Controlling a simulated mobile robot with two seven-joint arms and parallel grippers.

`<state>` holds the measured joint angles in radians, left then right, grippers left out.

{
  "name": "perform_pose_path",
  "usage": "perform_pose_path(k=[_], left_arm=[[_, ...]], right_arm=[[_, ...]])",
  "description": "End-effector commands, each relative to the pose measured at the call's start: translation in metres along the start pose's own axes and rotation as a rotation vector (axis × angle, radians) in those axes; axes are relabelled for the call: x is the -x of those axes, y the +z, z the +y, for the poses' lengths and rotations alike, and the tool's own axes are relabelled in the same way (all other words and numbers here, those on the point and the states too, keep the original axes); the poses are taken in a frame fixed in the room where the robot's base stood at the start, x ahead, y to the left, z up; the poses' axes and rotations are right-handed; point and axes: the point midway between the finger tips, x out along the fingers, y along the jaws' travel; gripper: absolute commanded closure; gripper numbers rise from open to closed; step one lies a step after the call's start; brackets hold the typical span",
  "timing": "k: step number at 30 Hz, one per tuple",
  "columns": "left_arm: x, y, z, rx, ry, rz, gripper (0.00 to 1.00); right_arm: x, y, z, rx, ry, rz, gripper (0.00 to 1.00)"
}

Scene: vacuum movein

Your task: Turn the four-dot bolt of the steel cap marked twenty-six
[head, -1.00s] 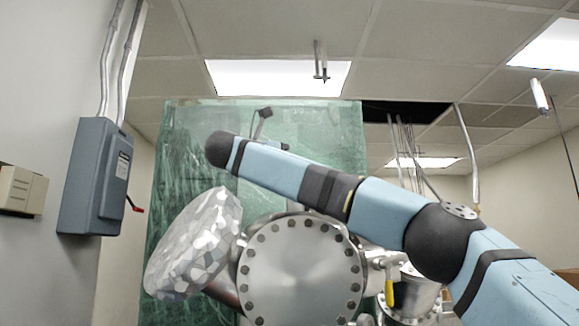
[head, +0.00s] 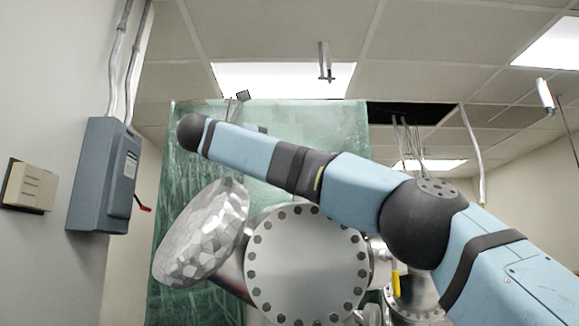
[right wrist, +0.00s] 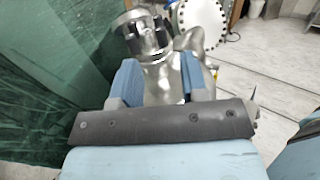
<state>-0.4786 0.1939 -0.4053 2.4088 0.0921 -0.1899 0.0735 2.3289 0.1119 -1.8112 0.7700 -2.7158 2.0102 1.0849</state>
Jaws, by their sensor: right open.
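A large round steel cap (head: 305,265) with a ring of dark bolts faces me in the head view. No number or dots can be read on it. My right arm crosses above it, covering part of its upper rim. My right gripper (right wrist: 158,85) is open in the right wrist view, its two blue fingers apart with nothing held. Beyond the fingertips is a smaller steel fitting (right wrist: 143,35) with dark gaps in it. A bolted round flange (right wrist: 203,18) also shows at the top. My left gripper is not in view.
A faceted, foil-like port (head: 203,235) juts out left of the cap. A yellow-handled valve (head: 396,280) is at its right. A green translucent curtain (head: 180,220) hangs behind. A grey electrical box (head: 103,178) is on the left wall. Open floor (right wrist: 270,75) shows at right in the wrist view.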

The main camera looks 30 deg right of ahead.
Motion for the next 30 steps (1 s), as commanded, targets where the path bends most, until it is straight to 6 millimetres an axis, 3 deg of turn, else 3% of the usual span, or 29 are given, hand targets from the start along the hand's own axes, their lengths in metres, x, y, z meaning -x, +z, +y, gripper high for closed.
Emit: perform_pose_path(k=[4, 10, 24, 30], left_arm=[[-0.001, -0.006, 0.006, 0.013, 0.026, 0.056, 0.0], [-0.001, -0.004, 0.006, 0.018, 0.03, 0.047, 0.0], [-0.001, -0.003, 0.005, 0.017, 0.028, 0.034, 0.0], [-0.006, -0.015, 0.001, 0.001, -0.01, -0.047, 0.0]], right_arm=[[0.034, -0.002, 0.0, -0.002, 0.0, -0.003, 0.59], [0.061, 0.0, 0.0, -0.001, -0.001, -0.001, 0.59], [0.068, 0.001, 0.001, 0.005, 0.003, 0.003, 0.59], [0.065, 0.009, 0.031, 0.123, 0.103, 0.06, 0.59]])
